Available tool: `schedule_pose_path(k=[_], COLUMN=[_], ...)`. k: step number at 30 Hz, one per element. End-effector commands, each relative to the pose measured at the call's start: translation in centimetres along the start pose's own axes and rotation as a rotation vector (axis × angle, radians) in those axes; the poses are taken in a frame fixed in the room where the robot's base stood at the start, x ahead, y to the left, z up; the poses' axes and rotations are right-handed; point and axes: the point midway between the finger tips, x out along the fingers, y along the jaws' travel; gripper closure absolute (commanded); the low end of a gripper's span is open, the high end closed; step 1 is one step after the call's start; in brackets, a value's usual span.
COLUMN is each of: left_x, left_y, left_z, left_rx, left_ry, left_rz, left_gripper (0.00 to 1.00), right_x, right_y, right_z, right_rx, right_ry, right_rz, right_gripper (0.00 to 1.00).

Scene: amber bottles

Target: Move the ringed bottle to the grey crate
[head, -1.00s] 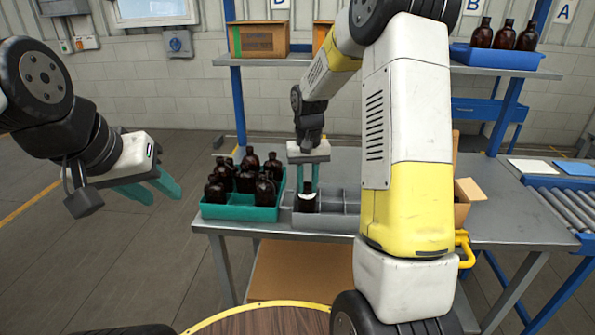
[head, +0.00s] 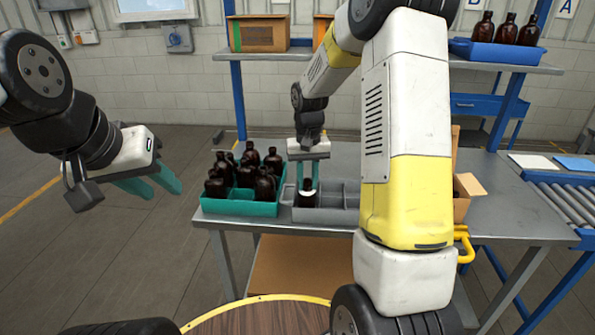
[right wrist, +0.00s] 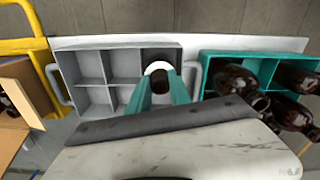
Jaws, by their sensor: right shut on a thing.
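The ringed bottle (head: 307,197), dark amber with a white ring round it, is upright in the left part of the grey crate (head: 337,214). In the right wrist view the bottle (right wrist: 158,82) is in a compartment at the crate's (right wrist: 84,67) end nearest the teal crate. My right gripper (head: 307,184) is shut on the bottle from above, its teal fingers on either side; the fingers also show in the right wrist view (right wrist: 160,88). Whether the bottle's base touches the crate floor is hidden. My left gripper (head: 150,187) is empty and open, away from the table at left.
A teal crate (head: 238,208) with several amber bottles stands directly left of the grey crate. A cardboard box (head: 464,195) stands right on the table (head: 510,218), partly behind my right arm. A shelf above holds a blue tray (head: 495,52) of bottles.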

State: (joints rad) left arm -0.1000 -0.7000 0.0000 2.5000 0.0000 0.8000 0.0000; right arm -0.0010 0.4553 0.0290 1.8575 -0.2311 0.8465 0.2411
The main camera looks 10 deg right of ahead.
Motion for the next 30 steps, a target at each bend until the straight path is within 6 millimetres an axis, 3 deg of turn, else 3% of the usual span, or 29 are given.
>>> schedule_pose_path(k=[25,26,29,30], left_x=[0.0,0.0,0.0,0.0], left_y=[0.0,0.0,0.0,0.0], left_z=[0.0,0.0,0.0,0.0], left_rx=[0.0,0.0,0.0,0.0], left_ry=[0.0,0.0,0.0,0.0], left_rz=[0.0,0.0,0.0,0.0], left_gripper=[0.64,0.64,0.64,0.64], right_x=[2.6,2.5,2.5,2.5], right_y=[0.0,0.0,0.0,0.0], right_z=[0.0,0.0,0.0,0.0], right_rx=[0.0,0.0,0.0,0.0], right_ry=[-0.001,-0.001,-0.001,-0.001], right_rz=[0.001,0.0,0.0,0.0], right_gripper=[1.0,0.7,0.51,0.51])
